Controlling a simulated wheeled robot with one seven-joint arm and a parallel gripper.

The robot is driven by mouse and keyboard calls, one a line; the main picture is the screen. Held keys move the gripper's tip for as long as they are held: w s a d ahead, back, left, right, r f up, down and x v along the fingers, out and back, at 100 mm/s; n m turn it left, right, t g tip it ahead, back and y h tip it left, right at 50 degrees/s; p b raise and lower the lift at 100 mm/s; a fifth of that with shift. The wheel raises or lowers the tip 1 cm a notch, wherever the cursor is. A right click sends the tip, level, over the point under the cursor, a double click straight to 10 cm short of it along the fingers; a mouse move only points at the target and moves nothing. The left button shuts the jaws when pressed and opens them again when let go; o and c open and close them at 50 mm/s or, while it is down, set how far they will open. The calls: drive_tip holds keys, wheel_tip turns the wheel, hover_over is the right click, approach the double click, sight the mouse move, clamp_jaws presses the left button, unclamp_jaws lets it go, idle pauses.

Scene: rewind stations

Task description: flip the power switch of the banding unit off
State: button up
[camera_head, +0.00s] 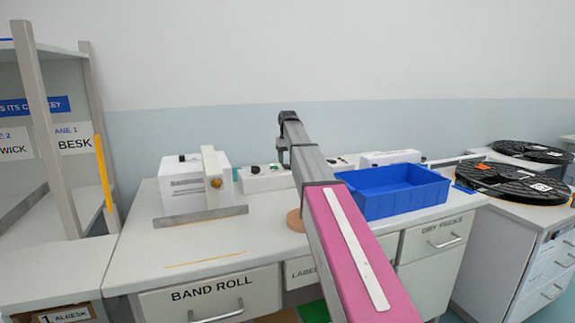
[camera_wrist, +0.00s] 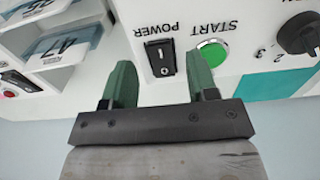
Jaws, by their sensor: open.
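In the wrist view, a white panel (camera_wrist: 255,50) carries a black POWER switch (camera_wrist: 160,57) with small light marks, a round green START button (camera_wrist: 212,52) and a black dial (camera_wrist: 298,35). The lettering is upside down. My gripper (camera_wrist: 160,84) is open, its two green fingers apart and empty. The switch appears between and just beyond the fingertips; I cannot tell if anything touches. Which way the rocker is tipped is unclear. In the head view, a low white control box (camera_head: 262,180) with a dark knob stands by the end of my arm.
A white machine (camera_head: 193,185) with a metal plate stands left on the bench. A blue bin (camera_head: 398,190) is right of my arm. Black reels (camera_head: 505,183) lie on the right cabinet. Numbered cards (camera_wrist: 65,47) show left in the wrist view.

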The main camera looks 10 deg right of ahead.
drive_tip(key=shift+f, duration=1.15)
drive_tip(key=c, duration=0.9)
drive_tip(key=shift+w+g, duration=0.25)
drive_tip(key=shift+g, duration=0.15)
drive_tip(key=shift+r+g, duration=0.1)
drive_tip(key=shift+g, duration=0.2)
drive_tip(key=shift+s, duration=0.1)
drive_tip(key=o, duration=0.9)
drive_tip(key=shift+s, duration=0.1)
